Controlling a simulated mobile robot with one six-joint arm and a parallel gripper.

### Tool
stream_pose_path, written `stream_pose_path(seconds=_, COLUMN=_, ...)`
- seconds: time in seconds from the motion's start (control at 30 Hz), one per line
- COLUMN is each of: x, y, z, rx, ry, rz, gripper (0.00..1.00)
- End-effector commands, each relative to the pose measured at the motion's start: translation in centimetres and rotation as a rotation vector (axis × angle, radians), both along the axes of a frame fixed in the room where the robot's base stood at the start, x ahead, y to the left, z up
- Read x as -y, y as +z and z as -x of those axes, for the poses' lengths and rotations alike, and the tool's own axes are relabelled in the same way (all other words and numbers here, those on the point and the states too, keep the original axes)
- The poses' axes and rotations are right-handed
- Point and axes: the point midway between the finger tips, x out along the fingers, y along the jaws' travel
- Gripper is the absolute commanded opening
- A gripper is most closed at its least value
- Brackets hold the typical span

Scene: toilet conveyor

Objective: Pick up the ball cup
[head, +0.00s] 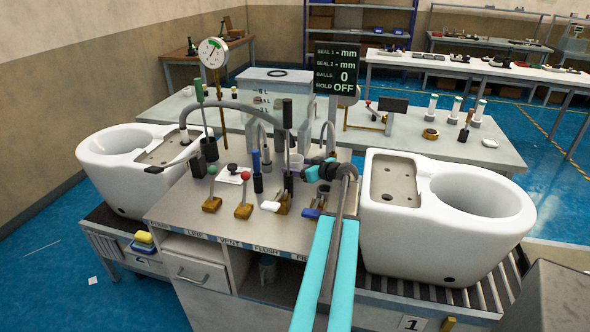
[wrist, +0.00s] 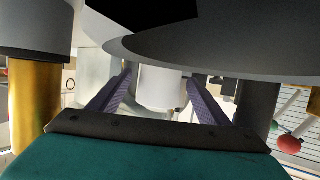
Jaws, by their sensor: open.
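My gripper (head: 312,173) is at the right part of the grey console top, beside the black-handled upright tools, in the head view. In the wrist view its two purple fingers (wrist: 158,82) are spread apart. A pale, rounded cylinder (wrist: 160,92) shows between or beyond them; I cannot tell whether they touch it. It may be the ball cup, but I cannot be sure. No cup with balls is clearly visible in the head view, where my wrist and the upright tools hide part of the console.
A white toilet bowl (head: 450,212) stands close on the right, another (head: 120,162) on the left. Levers with red (head: 244,176) and green knobs line the console front. A large dark disc (wrist: 235,40) hangs close over the fingers. The display (head: 337,68) stands behind.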

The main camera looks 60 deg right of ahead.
Motion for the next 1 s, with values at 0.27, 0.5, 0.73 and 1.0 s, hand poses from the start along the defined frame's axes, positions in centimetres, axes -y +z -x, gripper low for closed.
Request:
stream_pose_path(seconds=0.27, x=-0.03, y=0.02, z=-0.01, rx=0.000, ry=0.001, rz=0.000, gripper=0.69)
stream_pose_path(seconds=0.5, x=-0.04, y=0.02, z=-0.02, rx=0.000, ry=0.001, rz=0.000, gripper=0.28)
stream_pose_path(seconds=0.73, x=-0.04, y=0.05, z=-0.03, rx=0.000, ry=0.001, rz=0.000, gripper=0.25)
stream_pose_path(seconds=1.0, x=-0.04, y=0.73, z=-0.05, rx=0.001, ry=0.001, rz=0.001, gripper=0.25)
